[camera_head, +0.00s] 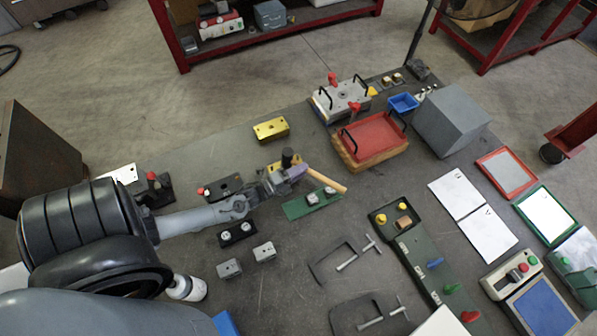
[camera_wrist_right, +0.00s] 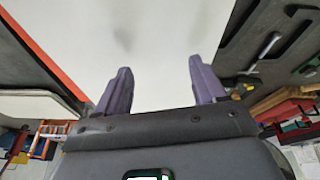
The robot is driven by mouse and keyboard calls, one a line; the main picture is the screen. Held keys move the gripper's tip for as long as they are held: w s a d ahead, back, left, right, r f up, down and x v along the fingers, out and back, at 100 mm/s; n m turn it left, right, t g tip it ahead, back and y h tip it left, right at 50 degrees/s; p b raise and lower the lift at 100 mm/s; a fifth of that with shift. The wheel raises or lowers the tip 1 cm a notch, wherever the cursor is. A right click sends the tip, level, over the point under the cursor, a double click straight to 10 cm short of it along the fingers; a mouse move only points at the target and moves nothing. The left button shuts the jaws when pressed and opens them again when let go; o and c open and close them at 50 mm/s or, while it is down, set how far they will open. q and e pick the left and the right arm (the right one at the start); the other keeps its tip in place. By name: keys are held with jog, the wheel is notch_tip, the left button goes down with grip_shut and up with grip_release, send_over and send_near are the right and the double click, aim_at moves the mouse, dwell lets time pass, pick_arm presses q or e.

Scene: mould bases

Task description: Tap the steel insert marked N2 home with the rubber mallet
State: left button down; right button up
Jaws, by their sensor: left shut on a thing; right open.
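My left gripper (camera_head: 288,177) is shut on the rubber mallet, over the middle of the bench. The mallet's pale wooden handle (camera_head: 327,180) sticks out to the right, and its black head (camera_head: 288,157) shows just behind the fingers. Just in front lies a green base (camera_head: 293,210) with small steel pieces (camera_head: 312,198) on it. A black base with round steel pieces (camera_head: 237,233) and two loose grey steel blocks (camera_head: 229,268) (camera_head: 265,252) lie nearer. I cannot read the N2 mark on any piece. My right gripper (camera_wrist_right: 162,87) is open and empty in the right wrist view.
A yellow block (camera_head: 271,129) lies behind the left gripper. A red-topped mould (camera_head: 375,138) and a large grey block (camera_head: 450,120) stand at the back right. Black clamps (camera_head: 340,262) lie in front, beside a green tray (camera_head: 420,245). Bare bench shows around the loose blocks.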

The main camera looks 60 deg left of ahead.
pick_arm(q)
jog(key=shift+s+a+f+p, duration=0.15)
jog(key=shift+f+p, duration=0.2)
jog(key=shift+f, duration=0.3)
pick_arm(e)
jog(key=shift+w+f, duration=0.1)
pick_arm(q)
jog(key=shift+f+g, duration=0.1)
jog(key=shift+g, duration=0.2)
pick_arm(e)
jog(key=shift+w+d, duration=0.1)
jog(key=shift+r, duration=0.2)
pick_arm(q)
jog(key=shift+r+p, duration=0.3)
pick_arm(e)
jog(key=shift+r, duration=0.2)
jog(key=p+v, duration=0.3)
jog(key=shift+w+r, duration=0.25)
jog(key=shift+w+r+p, duration=0.1)
jog(key=shift+r+p, duration=0.1)
jog(key=shift+p, duration=0.15)
pick_arm(q)
notch_tip(320, 180, up, 4)
jog(key=shift+s+r, duration=0.1)
jog(key=shift+r, duration=0.05)
